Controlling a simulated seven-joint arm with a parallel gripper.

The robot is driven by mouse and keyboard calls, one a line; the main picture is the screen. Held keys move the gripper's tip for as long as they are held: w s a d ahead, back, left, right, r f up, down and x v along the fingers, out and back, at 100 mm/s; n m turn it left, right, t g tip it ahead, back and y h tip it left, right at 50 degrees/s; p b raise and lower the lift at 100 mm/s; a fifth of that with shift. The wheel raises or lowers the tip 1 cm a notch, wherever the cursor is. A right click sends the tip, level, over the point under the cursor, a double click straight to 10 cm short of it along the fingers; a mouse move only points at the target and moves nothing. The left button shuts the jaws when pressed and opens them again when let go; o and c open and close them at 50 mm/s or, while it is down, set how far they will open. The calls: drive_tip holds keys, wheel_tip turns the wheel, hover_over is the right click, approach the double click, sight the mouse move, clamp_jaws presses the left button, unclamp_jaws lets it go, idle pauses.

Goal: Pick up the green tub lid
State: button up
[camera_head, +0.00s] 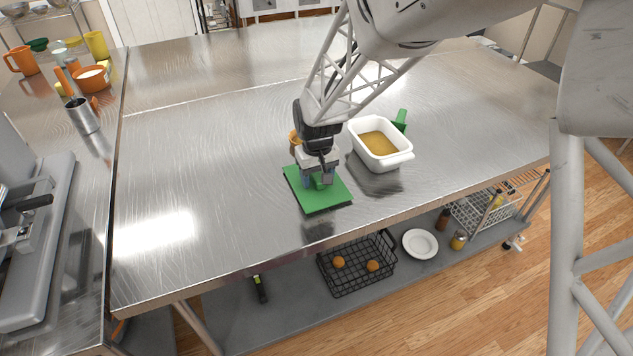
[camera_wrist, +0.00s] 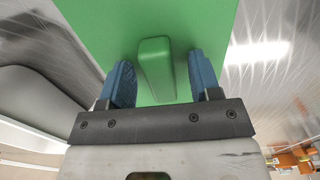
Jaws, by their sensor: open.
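The green tub lid (camera_head: 334,196) lies on the steel table, a flat square plate with a raised block handle on top. In the wrist view the lid (camera_wrist: 205,25) fills the upper middle, and its handle (camera_wrist: 156,70) stands between my two blue fingertips. My gripper (camera_head: 318,178) is over the lid, pointing down, with its fingers on either side of the handle. In the wrist view my gripper (camera_wrist: 163,80) is open, with a visible gap between each finger and the handle. Part of the lid is hidden behind the gripper in the head view.
A white tub (camera_head: 398,160) with yellowish contents stands just right of the lid. A green object (camera_head: 400,119) is behind it. An orange item (camera_head: 294,137) is partly hidden behind my gripper. The table (camera_head: 200,150) is clear to the left. A black basket (camera_head: 356,283) sits on the lower shelf.

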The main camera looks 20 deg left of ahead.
sight(318, 177)
drive_tip(key=c, duration=1)
drive_tip(key=shift+r, duration=0.15)
drive_tip(key=shift+r, duration=0.5)
drive_tip(key=shift+s+d+r, duration=0.1)
drive_tip(key=shift+s+r, duration=0.05)
drive_tip(key=shift+r, duration=0.45)
drive_tip(key=shift+s+d+r, duration=0.1)
drive_tip(key=shift+r, duration=0.5)
drive_tip(key=s+d, duration=0.3)
drive_tip(key=s, duration=0.1)
drive_tip(key=s+d+r, duration=0.1)
drive_tip(key=s+d, duration=0.2)
drive_tip(key=s, duration=0.1)
drive_tip(key=s+d, duration=0.3)
drive_tip(key=s, duration=0.1)
drive_tip(key=shift+s+d+r, duration=0.1)
drive_tip(key=shift+d+r, duration=0.05)
drive_tip(key=shift+d, duration=0.05)
